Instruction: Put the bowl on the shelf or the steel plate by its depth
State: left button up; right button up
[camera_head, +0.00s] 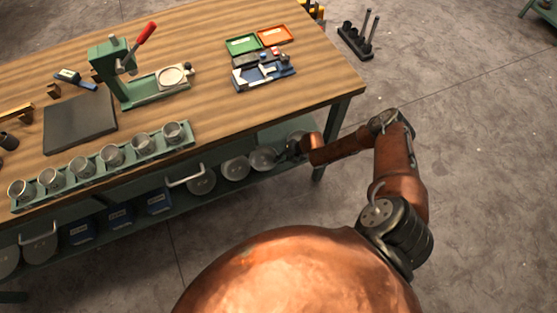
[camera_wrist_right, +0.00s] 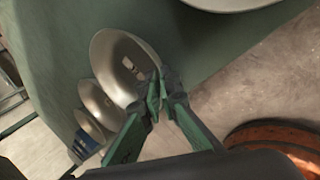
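A pale metal bowl (camera_head: 262,158) is at the right end of the row on the lower green shelf (camera_head: 130,228). My right gripper (camera_head: 286,152) reaches in under the tabletop from the right, at that bowl's right side. In the right wrist view, the bowl (camera_wrist_right: 122,62) is tilted with its inside showing. My right gripper's green fingers (camera_wrist_right: 160,92) come together at its rim and look shut on it. A dark square plate (camera_head: 80,122) lies bare on the tabletop. My left gripper is not in view.
More bowls (camera_head: 201,181) stand leftward along the shelf, with blue boxes (camera_head: 159,202) beyond. A tray of several metal cups (camera_head: 112,154) lines the table's front edge. A green press (camera_head: 118,70) and coloured trays (camera_head: 258,40) stand behind.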

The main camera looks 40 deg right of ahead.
jog(key=o, duration=0.4)
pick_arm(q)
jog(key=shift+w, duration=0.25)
pick_arm(e)
jog(key=shift+o, duration=0.2)
pick_arm(q)
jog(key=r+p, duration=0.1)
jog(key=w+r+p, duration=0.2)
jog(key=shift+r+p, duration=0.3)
jog(key=shift+p, duration=0.1)
pick_arm(e)
jog(key=v, duration=1.2)
jog(key=shift+a, duration=0.1)
